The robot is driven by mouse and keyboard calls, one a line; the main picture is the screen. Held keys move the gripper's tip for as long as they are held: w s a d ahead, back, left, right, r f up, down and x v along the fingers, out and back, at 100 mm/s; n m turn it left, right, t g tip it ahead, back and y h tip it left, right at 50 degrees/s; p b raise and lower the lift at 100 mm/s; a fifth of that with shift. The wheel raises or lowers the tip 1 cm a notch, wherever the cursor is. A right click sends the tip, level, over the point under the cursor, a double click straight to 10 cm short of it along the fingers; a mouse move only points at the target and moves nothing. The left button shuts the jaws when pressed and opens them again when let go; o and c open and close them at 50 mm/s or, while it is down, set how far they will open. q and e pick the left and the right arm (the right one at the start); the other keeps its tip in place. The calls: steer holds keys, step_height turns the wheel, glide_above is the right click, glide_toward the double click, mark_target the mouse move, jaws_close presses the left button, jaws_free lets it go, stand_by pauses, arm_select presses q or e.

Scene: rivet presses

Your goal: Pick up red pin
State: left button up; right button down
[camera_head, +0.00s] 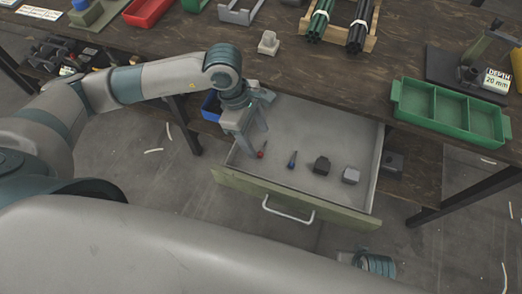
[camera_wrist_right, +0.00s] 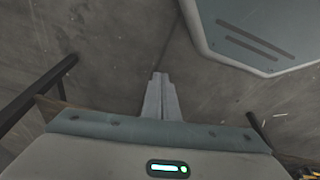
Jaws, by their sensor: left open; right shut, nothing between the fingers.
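The red pin (camera_head: 262,150) lies in the open drawer (camera_head: 300,195), near its left side. My left gripper (camera_head: 232,153) reaches down over the drawer's left wall and is open. Its fingers are just left of the red pin; I cannot tell whether one touches it. In the right wrist view, my right gripper (camera_wrist_right: 161,98) is shut and empty, with bare floor beyond its tips. The right gripper does not show clearly in the head view.
The drawer also holds a blue pin (camera_head: 292,160), a dark block (camera_head: 321,165) and a grey block (camera_head: 351,175). A blue bin (camera_head: 211,106) is behind the left gripper. A green tray (camera_head: 449,111) sits on the workbench (camera_head: 345,75) at right. The drawer's middle floor is mostly clear.

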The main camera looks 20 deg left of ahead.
mark_target(262, 150)
arm_select(q)
steer(key=shift+x, duration=1.85)
arm_select(e)
step_height(262, 150, down, 2)
steer(key=shift+f, duration=0.1)
arm_select(q)
steer(key=shift+c, duration=0.7)
steer(key=c, duration=0.8)
